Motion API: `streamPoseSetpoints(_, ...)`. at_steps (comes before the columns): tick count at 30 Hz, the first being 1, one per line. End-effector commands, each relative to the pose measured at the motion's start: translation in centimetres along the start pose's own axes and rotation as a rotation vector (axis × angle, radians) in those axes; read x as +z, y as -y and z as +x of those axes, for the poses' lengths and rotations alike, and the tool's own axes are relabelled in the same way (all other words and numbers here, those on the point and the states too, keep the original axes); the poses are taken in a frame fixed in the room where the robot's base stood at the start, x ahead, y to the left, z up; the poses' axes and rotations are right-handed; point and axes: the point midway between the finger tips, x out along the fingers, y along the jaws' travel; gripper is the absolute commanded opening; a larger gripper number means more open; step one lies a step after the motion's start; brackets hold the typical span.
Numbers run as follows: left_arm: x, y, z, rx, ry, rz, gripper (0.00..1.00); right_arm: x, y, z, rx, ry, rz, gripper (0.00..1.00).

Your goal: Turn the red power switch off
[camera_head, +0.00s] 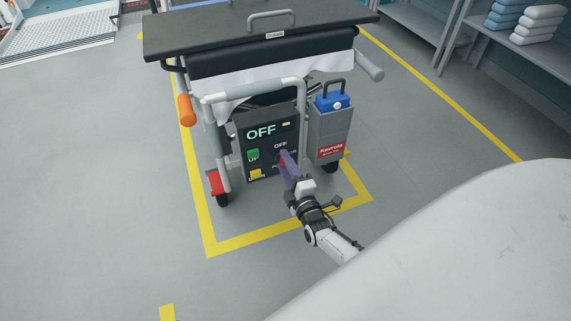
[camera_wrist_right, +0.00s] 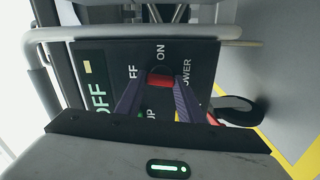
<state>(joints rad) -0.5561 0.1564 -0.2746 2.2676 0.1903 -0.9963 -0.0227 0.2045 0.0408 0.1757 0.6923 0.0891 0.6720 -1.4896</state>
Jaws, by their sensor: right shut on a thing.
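A black control panel (camera_head: 266,166) sits low on the cart's end, with large pale green "OFF" lettering on its display (camera_head: 261,132). The red power switch (camera_wrist_right: 160,79) shows in the right wrist view, with the labels ON, OFF and POWER around it. My right gripper (camera_head: 285,157) reaches the panel from the lower right. In the right wrist view its purple fingers (camera_wrist_right: 159,92) stand on both sides of the red switch, shut on it. In the head view the fingers mostly hide the switch. My left gripper is not in view.
A green button (camera_head: 253,155) and a yellow button (camera_head: 256,174) are on the panel's left. A grey box (camera_head: 331,135) holding a blue handled case (camera_head: 332,101) hangs right of it. A grey cart rail (camera_head: 251,90) passes above. Yellow floor lines surround the cart; open floor lies left.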

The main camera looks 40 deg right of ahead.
Motion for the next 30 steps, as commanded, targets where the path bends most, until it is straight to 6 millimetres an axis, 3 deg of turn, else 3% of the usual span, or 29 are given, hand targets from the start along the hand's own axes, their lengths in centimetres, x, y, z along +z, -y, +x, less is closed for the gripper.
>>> streamPoseSetpoints(10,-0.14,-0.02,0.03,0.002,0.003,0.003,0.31,0.02,0.15,-0.10,-0.003,0.001,-0.139,0.12)
streamPoseSetpoints(26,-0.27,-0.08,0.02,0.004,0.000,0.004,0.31,0.01,0.15,-0.10,-0.003,0.000,-0.166,0.12)
streamPoseSetpoints(27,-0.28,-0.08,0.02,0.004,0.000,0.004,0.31,0.01,0.15,-0.10,-0.003,0.000,-0.166,0.36)
streamPoseSetpoints(30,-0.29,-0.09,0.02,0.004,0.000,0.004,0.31,0.01,0.13,-0.08,-0.002,0.000,-0.165,0.53)
